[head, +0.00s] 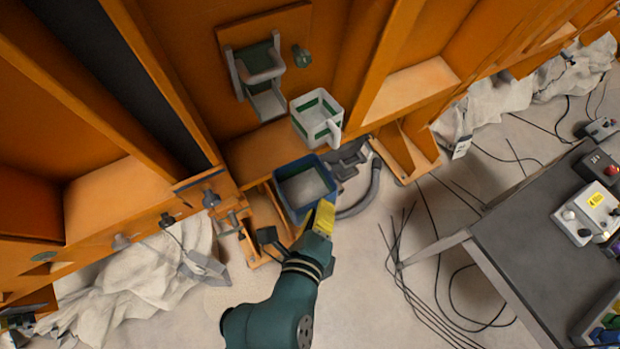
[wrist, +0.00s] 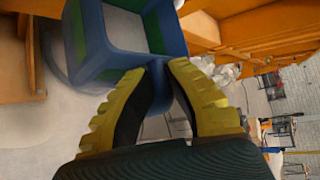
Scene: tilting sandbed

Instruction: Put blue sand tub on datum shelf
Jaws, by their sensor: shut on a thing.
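The blue sand tub (head: 297,165) is an open blue box with pale sand inside, in the middle of the head view. It hangs in front of the orange structure. In the wrist view the tub (wrist: 110,60) shows close up, blue with green panels. My gripper (head: 322,212) has yellow fingers at the tub's lower right side. In the wrist view my gripper (wrist: 158,76) is shut on a blue handle-like part of the tub. An orange ledge (head: 262,150) lies just behind the tub; I cannot tell whether it is the datum shelf.
A white tub with green panels (head: 318,115) stands on the ledge just above the blue tub. A grey hose (head: 372,190) curves at the right. Orange uprights flank the bay. A dark table (head: 530,220) stands at right, with cables on the floor before it.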

